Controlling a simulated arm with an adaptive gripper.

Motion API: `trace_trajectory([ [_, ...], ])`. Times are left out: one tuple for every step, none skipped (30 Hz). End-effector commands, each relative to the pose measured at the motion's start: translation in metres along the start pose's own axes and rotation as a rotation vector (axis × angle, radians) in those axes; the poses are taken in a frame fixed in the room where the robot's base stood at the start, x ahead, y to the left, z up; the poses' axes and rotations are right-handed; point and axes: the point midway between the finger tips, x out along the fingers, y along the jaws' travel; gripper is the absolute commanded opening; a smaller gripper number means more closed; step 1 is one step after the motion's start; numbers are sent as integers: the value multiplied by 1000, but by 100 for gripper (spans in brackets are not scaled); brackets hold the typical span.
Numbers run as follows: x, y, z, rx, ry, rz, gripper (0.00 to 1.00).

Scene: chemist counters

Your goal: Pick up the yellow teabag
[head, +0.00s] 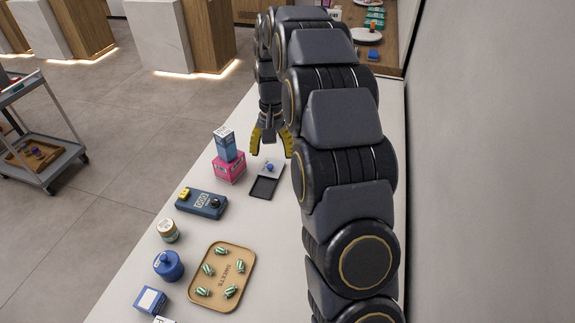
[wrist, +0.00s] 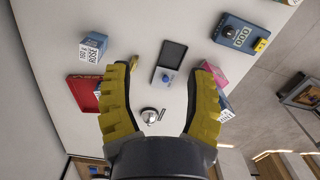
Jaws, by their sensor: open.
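My gripper (head: 271,151) is open and points down over the counter, with nothing seen between its fingers. It also shows in the wrist view (wrist: 164,70). A small yellow-gold thing (wrist: 133,61), perhaps the yellow teabag, lies on the counter beside the left fingertip in the wrist view. The finger partly hides it, and I cannot tell if they touch. I cannot make it out in the head view. Another small yellow piece (head: 185,194) sits on the end of a blue device with a number display (head: 202,203).
A small black-and-white scale (head: 264,187) bearing a blue piece lies below the gripper. A pink box (head: 229,168) carries a blue box (head: 225,143). The wrist view shows a ROSE box (wrist: 92,47), a red tray (wrist: 80,97) and a silver round object (wrist: 150,115).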

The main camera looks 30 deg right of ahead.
Motion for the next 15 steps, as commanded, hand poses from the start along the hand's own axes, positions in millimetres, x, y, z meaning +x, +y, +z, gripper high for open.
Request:
trace_trajectory([
  [15,5,-20,41,2,0,54],
  [24,8,-31,64,4,-1,54],
  [34,12,-45,97,10,-2,54],
  [42,15,-56,119,15,-2,54],
  [50,19,-65,142,18,-2,54],
  [62,25,-78,174,24,-2,54],
  [70,29,-87,195,28,-2,54],
  [79,33,-94,216,30,-1,54],
  [88,39,-104,242,39,-2,54],
  [96,43,-110,259,40,0,54],
  [102,47,-115,275,43,0,54],
  [109,51,-122,295,50,0,54],
  [115,54,-126,307,52,1,54],
  [119,57,-128,317,53,2,54],
  [123,60,-132,328,56,2,54],
])
